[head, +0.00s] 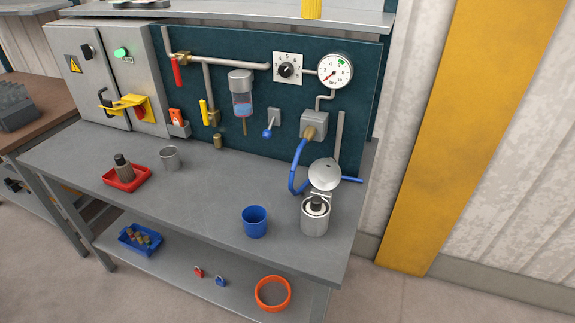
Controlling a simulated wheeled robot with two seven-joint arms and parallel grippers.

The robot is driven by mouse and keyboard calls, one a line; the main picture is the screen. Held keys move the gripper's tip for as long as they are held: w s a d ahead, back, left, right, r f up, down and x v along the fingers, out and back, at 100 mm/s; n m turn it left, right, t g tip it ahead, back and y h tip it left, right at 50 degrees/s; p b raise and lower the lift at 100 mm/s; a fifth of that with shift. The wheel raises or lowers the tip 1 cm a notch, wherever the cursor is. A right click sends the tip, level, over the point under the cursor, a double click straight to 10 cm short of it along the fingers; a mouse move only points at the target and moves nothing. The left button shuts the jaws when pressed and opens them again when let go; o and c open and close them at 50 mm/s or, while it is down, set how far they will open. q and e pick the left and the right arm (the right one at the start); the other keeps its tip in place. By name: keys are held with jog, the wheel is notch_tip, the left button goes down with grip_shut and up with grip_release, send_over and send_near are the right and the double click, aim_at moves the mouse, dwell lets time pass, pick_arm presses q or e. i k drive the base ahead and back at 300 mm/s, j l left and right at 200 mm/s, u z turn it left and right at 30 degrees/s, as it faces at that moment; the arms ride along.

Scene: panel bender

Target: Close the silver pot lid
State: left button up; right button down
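The silver pot (315,221) stands near the right end of the grey workbench. Its round silver lid (325,174) is open, tilted up at the back of the pot on a hinge. A dark round-topped object shows inside the pot's mouth. A blue hose (297,168) runs behind the lid. Neither of my grippers is in view.
A blue cup (255,221) stands left of the pot. A grey metal cup (170,158) and a red tray (127,178) holding a dark-capped object are farther left. The workbench (210,195) is clear between them. A panel with pipes and a gauge (335,70) rises behind.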

aim_at(325, 174)
jog(key=i+l+u, duration=0.1)
jog(key=u, duration=0.35)
jog(key=l+u, duration=0.2)
jog(key=u, duration=0.25)
jog(key=l+u, duration=0.2)
jog(key=u, duration=0.25)
jog(key=l+u, duration=0.2)
jog(key=u, duration=0.3)
jog(key=i+l, duration=0.05)
